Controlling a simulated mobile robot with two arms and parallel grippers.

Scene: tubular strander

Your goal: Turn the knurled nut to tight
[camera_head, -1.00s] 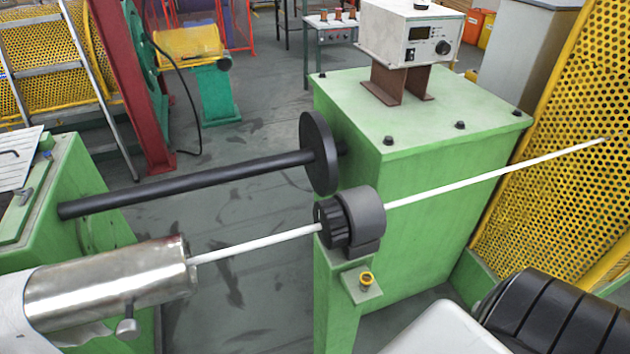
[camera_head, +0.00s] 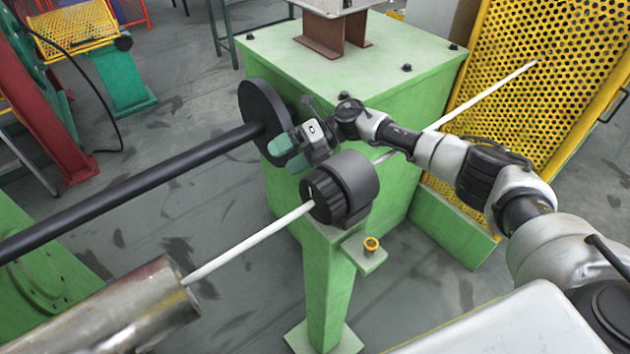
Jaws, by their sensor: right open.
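The black knurled nut (camera_head: 320,197) sits on the near left face of a dark grey ring holder (camera_head: 358,180), with a white rod (camera_head: 250,243) passing through. A pale mark shows on the nut's face. My right gripper (camera_head: 286,156) is above and to the left of the nut, behind the holder's top edge in the picture. Its two green-padded fingers point left and are apart, with nothing between them. It appears clear of the nut. My left gripper is not in view.
The holder stands on a green post (camera_head: 328,285) with a small brass fitting (camera_head: 371,244) on a side bracket. A black disc (camera_head: 262,115) on a dark shaft is close to my right gripper. A green cabinet (camera_head: 350,75) stands behind. A metal tube (camera_head: 120,310) is at lower left.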

